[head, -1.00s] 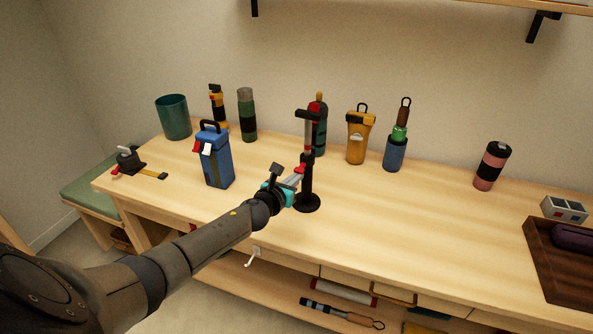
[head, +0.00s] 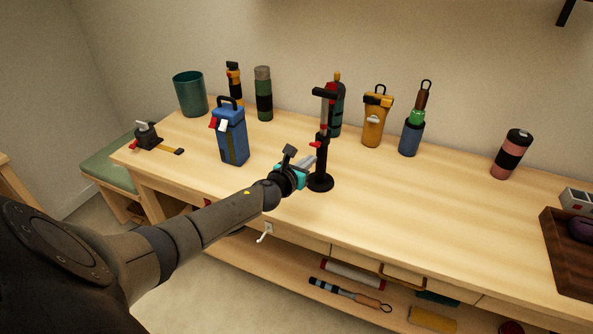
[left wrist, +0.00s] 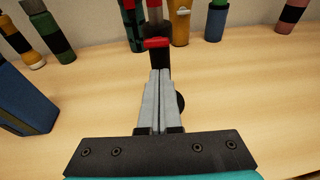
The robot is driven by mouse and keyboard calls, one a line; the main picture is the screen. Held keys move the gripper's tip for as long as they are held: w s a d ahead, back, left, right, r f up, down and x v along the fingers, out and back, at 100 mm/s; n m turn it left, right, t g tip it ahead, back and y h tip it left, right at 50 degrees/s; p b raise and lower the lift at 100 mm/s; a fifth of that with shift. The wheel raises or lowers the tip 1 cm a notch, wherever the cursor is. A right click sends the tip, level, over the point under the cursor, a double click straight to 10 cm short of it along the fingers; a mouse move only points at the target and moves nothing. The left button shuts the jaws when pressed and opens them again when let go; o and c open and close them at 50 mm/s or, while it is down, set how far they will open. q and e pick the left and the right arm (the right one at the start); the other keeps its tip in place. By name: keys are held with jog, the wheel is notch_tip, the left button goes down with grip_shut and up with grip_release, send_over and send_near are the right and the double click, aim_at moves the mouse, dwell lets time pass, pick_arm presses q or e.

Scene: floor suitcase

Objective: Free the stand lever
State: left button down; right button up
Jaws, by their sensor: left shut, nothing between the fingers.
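The black stand (head: 322,160) is upright on the bench, with a round base and a crossbar on top. Its short red lever (head: 317,144) sticks out partway up the post. In the left wrist view the red lever (left wrist: 157,43) lies crosswise just beyond my fingertips. My left gripper (head: 311,161) is shut and empty, its grey fingers pointing at the post just below the lever. In the left wrist view the closed fingertips (left wrist: 160,72) hide part of the post; I cannot tell whether they touch it. My right gripper is not in view.
A blue canister (head: 232,137) stands left of the stand. A dark bottle (head: 337,110), a yellow case (head: 376,120) and a blue-green bottle (head: 411,135) stand behind and to the right. A dark wooden tray (head: 563,250) is far right. The bench front is clear.

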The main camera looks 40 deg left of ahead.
pick_arm(q)
jog(key=r+p+v, duration=0.2)
jog(key=p+v, duration=0.2)
jog(key=v, duration=0.5)
jog(key=shift+w+r, duration=0.1)
jog(key=shift+r, duration=0.05)
dwell(0.4)
jog(key=s+d+f+n+g, duration=0.1)
jog(key=s+f+n+g, duration=0.2)
jog(key=s+f+n, duration=0.5)
jog(key=s+d+f+n+g+b, duration=0.15)
jog(key=s+f+n, duration=0.3)
jog(key=f, duration=0.75)
jog(key=s+f+n+g, duration=0.3)
jog(key=s+f+n, duration=0.25)
jog(key=f, duration=0.45)
jog(key=s+d+f+n+g, duration=0.2)
jog(key=s+d+f+n, duration=0.2)
jog(key=s, duration=0.5)
jog(key=s+d+f+n+g+h, duration=0.1)
jog(key=s+d+f+n+g, duration=0.1)
jog(key=s+d+f+n, duration=0.3)
jog(key=s+d+f+n+g+h, duration=0.1)
jog(key=s+d+f+n, duration=0.3)
jog(key=s, duration=1)
jog(key=d+n+g, duration=0.1)
jog(key=d, duration=0.2)
jog(key=shift+d+f+b, duration=0.25)
jog(key=shift+d+b, duration=0.05)
